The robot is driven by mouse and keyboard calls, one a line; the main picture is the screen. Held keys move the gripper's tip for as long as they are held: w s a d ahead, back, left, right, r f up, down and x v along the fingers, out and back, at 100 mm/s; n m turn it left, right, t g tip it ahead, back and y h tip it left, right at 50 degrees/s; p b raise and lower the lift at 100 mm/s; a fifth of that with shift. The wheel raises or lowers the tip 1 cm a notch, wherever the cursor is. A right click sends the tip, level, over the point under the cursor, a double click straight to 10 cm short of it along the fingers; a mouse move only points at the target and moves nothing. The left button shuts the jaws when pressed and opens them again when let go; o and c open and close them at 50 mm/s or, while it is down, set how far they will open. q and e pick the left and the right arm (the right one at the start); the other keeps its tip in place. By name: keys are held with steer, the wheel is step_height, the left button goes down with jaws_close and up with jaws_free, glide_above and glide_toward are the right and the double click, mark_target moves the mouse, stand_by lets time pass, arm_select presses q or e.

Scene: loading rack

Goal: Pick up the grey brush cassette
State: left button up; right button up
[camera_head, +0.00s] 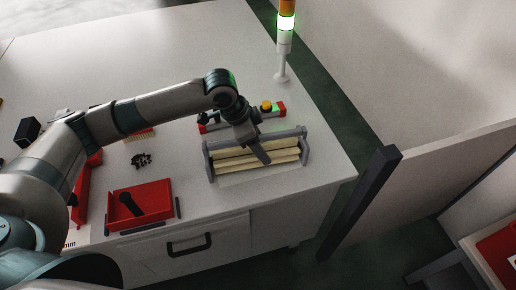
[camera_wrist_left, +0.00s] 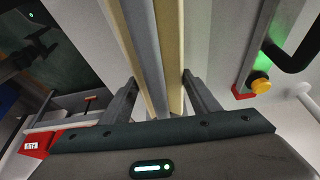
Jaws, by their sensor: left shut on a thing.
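The grey brush cassette (camera_head: 232,154) is near the right end of the white table in the head view, a long grey frame with cream brush strips. In the left wrist view its grey bar and cream strips (camera_wrist_left: 147,45) run away from me between the fingers. My left gripper (camera_head: 262,155) is over the middle of the cassette and shut on it. In the left wrist view the gripper (camera_wrist_left: 160,98) has one finger on each side of the strips. The gripper hides part of the cassette's middle. Whether the cassette is off the table cannot be told. My right gripper is in neither view.
Behind the cassette is a red-ended fixture with a yellow button (camera_head: 267,106). A signal tower (camera_head: 283,50) with a green light stands at the back. A red tray (camera_head: 140,205) with a black item is at the front left. A dark post (camera_head: 362,200) stands beyond the right edge.

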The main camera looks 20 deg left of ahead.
mark_target(261, 135)
arm_select(q)
steer(key=shift+r, duration=0.15)
steer(key=shift+r+b, duration=0.4)
steer(key=shift+r, duration=0.15)
step_height(261, 135, up, 2)
steer(key=shift+w+r+b, duration=0.1)
steer(key=shift+b, duration=0.4)
steer(key=s+d+r+b, duration=0.2)
steer(key=s+d+r, duration=0.5)
steer(key=s, duration=0.2)
steer(key=shift+d+r+b, duration=0.25)
steer(key=shift+d+b, duration=0.1)
steer(key=shift+b, duration=0.05)
